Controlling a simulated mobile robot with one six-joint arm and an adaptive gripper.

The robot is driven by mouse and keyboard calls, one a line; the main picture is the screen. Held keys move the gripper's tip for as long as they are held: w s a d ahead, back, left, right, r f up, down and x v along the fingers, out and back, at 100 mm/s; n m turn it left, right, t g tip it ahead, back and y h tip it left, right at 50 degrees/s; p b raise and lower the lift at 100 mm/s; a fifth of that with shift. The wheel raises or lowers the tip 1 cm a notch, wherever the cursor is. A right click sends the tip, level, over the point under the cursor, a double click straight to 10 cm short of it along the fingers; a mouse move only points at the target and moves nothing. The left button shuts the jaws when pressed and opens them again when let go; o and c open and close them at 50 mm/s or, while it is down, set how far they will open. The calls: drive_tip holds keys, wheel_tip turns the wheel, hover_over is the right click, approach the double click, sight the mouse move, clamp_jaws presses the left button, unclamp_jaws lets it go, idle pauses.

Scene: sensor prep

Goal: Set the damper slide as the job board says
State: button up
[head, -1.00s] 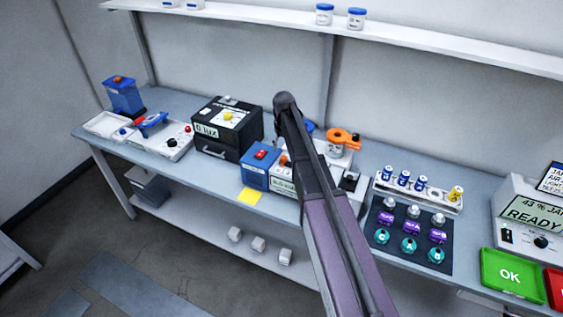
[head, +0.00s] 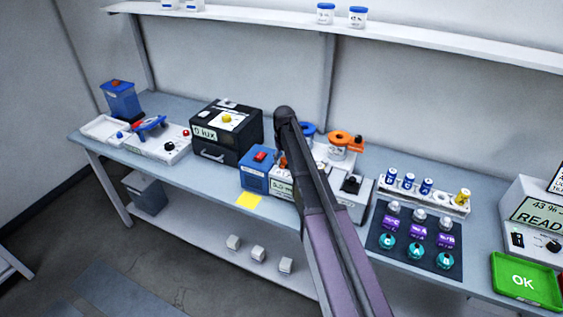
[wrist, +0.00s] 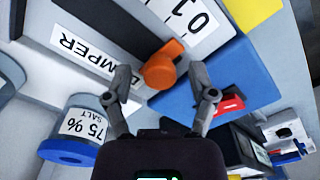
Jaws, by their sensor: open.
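The damper slide's orange knob (wrist: 163,66) stands at the middle of the wrist view. In the head view a bit of orange (head: 283,161) shows beside my arm, which hides my gripper. The unit's display (head: 283,187) is partly covered there. A sign (head: 558,178), perhaps the job board, is cut off at the right edge.
A blue box with a red switch (head: 260,157) stands close on the left, and a black lux box (head: 226,130) beyond it. A blue-rimmed "75% SALT" jar (wrist: 84,128) is near the left finger in the wrist view. Vials stand on a dark mat (head: 374,245) at right.

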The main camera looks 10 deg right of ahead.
clamp_jaws()
drive_tip(key=shift+s, duration=0.15)
